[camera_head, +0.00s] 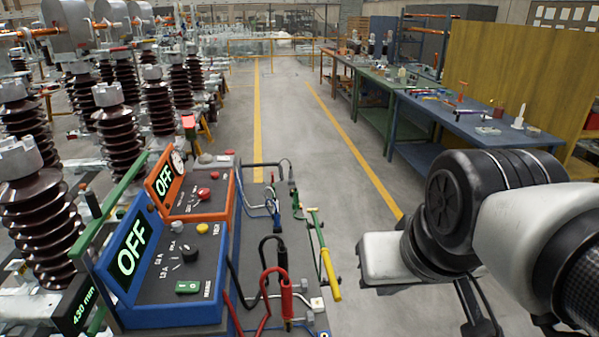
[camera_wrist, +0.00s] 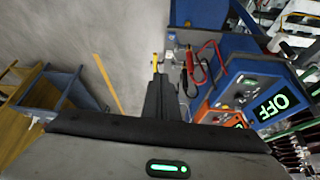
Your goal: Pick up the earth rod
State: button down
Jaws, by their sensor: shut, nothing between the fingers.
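The earth rod (camera_head: 329,270), as I take it, is a thin rod with a yellow grip and a green upper part. It lies along the right edge of the cart top, its yellow end towards me. In the wrist view a small yellow piece (camera_wrist: 156,63), likely its grip, shows just beyond my fingertips. My gripper (camera_wrist: 163,80) is shut and empty, its dark fingers pointing towards that yellow piece. The fingers hide the rest of the rod there, and I cannot tell the gap. In the head view my arm comes in from the right; the fingers are not visible.
A blue box (camera_head: 165,262) and an orange box (camera_head: 196,190), both reading OFF, stand on the cart. Red and black leads with clamps (camera_head: 286,298) lie left of the rod. Brown insulators (camera_head: 115,135) stand at left, a blue workbench (camera_head: 470,125) at right. The aisle floor between is clear.

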aim_at(324, 252)
jog(key=z, duration=0.3)
jog(key=l+z, duration=0.25)
jog(key=z, duration=0.15)
jog(key=l+z, duration=0.25)
jog(key=z, duration=0.15)
jog(key=i+l+z, duration=0.45)
jog(key=i+l, duration=0.35)
jog(key=i+u, duration=0.4)
jog(key=i+l+u, duration=0.1)
jog(key=i+u, duration=0.2)
jog(key=u, duration=0.15)
jog(key=i+l+u, duration=0.25)
jog(key=u, duration=0.15)
jog(key=i+j+u, duration=0.1)
jog(key=u, duration=0.3)
jog(key=i+u, duration=0.55)
jog(key=u, duration=0.25)
jog(key=i+l+u, duration=0.15)
jog(key=u, duration=0.25)
jog(key=i+j+u, duration=0.1)
jog(key=i+u, duration=0.25)
jog(key=i+j+u, duration=0.1)
jog(key=u, duration=0.2)
jog(key=i, duration=0.05)
